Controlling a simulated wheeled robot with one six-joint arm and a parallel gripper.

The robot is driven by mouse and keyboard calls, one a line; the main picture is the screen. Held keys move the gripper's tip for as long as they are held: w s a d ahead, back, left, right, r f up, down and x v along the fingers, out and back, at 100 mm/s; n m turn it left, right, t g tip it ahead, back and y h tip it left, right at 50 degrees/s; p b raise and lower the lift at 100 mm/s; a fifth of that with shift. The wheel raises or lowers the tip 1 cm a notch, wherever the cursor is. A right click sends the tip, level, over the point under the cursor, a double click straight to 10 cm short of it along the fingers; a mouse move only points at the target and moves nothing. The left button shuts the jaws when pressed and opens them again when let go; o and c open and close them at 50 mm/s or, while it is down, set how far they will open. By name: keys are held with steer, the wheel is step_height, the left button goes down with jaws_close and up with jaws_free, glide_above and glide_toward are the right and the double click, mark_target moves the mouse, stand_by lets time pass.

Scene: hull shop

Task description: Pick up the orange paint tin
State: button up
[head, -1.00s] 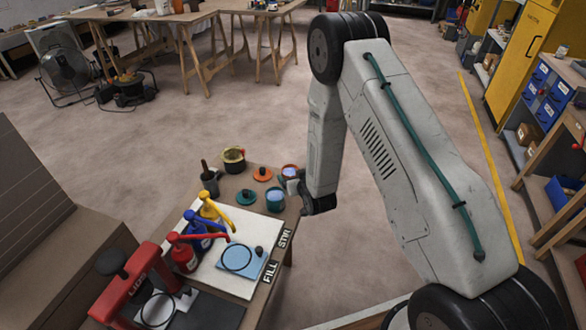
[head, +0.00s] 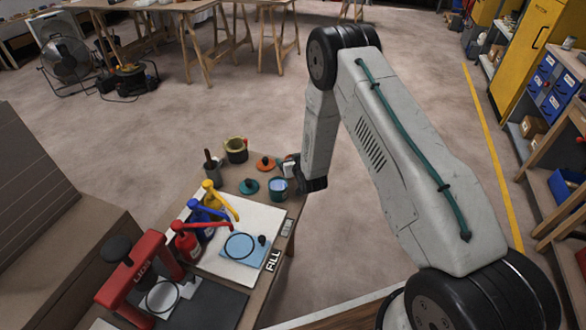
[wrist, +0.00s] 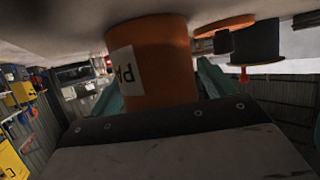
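The orange paint tin (wrist: 155,60) stands large in the wrist view, with a white label (wrist: 123,68) on its side. That view looks upside down, with the table surface along the top. One teal finger shows at each side of the tin, so the tin is between the fingers of my gripper (wrist: 162,88). The fingers look spread, and I see no clear grip. In the head view my gripper (head: 291,168) is at the table's far right corner and hides most of the tin.
Red, blue and yellow pump bottles (head: 187,243) stand closer. Floor right of the table is clear.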

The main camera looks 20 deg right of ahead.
steer(key=shift+a, duration=0.1)
steer(key=c, duration=1)
steer(key=shift+r, duration=0.15)
